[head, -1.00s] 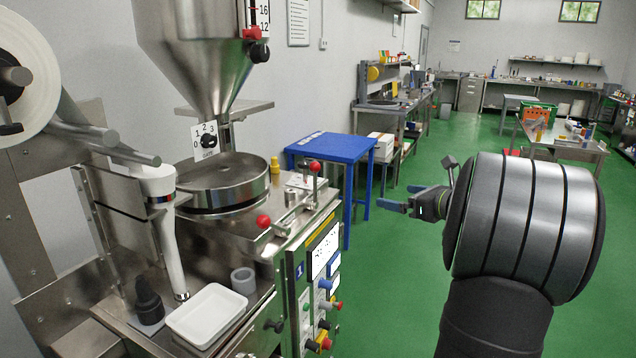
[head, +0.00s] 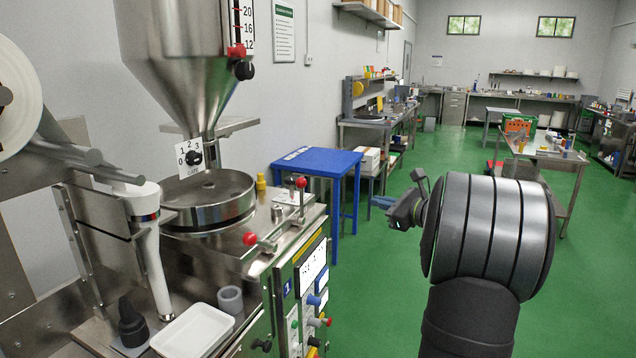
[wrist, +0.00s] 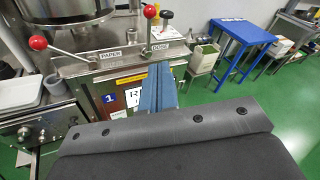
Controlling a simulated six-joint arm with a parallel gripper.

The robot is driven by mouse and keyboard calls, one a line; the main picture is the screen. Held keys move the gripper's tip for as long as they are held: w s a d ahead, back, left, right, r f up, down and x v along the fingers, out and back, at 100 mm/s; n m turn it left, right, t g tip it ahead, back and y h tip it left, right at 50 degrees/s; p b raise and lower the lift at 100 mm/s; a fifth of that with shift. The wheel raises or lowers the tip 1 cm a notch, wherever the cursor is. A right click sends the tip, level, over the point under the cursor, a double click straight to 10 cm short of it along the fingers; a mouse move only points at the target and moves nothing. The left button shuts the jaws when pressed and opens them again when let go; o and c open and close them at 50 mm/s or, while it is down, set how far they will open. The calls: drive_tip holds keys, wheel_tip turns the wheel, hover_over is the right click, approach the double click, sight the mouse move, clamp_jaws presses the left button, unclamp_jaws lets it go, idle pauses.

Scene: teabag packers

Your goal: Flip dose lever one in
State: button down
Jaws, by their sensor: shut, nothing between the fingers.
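The dose lever is a metal rod with a red ball (wrist: 149,12) beside the DOSE label on the machine with the blue 1 plate. It stands roughly upright; its red ball also shows in the head view (head: 301,182). The paper lever, with its red ball (wrist: 38,43), leans left beside the PAPER label. It also shows in the head view (head: 249,238). My gripper (wrist: 156,70) has its blue fingers together and empty, below the DOSE label in the wrist picture. In the head view my gripper (head: 381,202) is right of the machine, apart from both levers.
The steel hopper (head: 190,55) and round pan (head: 208,197) stand left of the levers. A white tray (head: 192,330) sits at the machine's front. A blue table (head: 318,160) stands behind. Green floor (head: 385,290) is open to the right of the machine.

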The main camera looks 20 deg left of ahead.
drive_tip(key=w+a+f+n+t+y, duration=0.1)
drive_tip(key=w+a+n, duration=0.4)
drive_tip(key=a+n, duration=0.2)
drive_tip(key=w+a+f+n+t, duration=0.1)
drive_tip(key=w+a+n, duration=0.5)
drive_tip(key=a+n, duration=0.1)
drive_tip(key=shift+a+f+n+t+y, duration=0.3)
drive_tip(key=shift+a+n+y, duration=0.1)
drive_tip(key=shift+a, duration=0.45)
drive_tip(key=x, duration=1)
drive_tip(key=shift+s+a+f, duration=0.15)
drive_tip(key=shift+s+f, duration=0.05)
drive_tip(key=shift+s, duration=0.8)
drive_tip(key=shift+s+a+f, duration=0.15)
drive_tip(key=shift+s+a, duration=0.05)
drive_tip(key=shift+s, duration=0.85)
drive_tip(key=shift+s, duration=0.1)
drive_tip(key=s+f+n+g+y, duration=0.4)
drive_tip(key=s+n+y, duration=0.2)
drive_tip(key=s+n, duration=0.5)
drive_tip(key=shift+s+n, duration=0.3)
drive_tip(key=shift+n, duration=0.8)
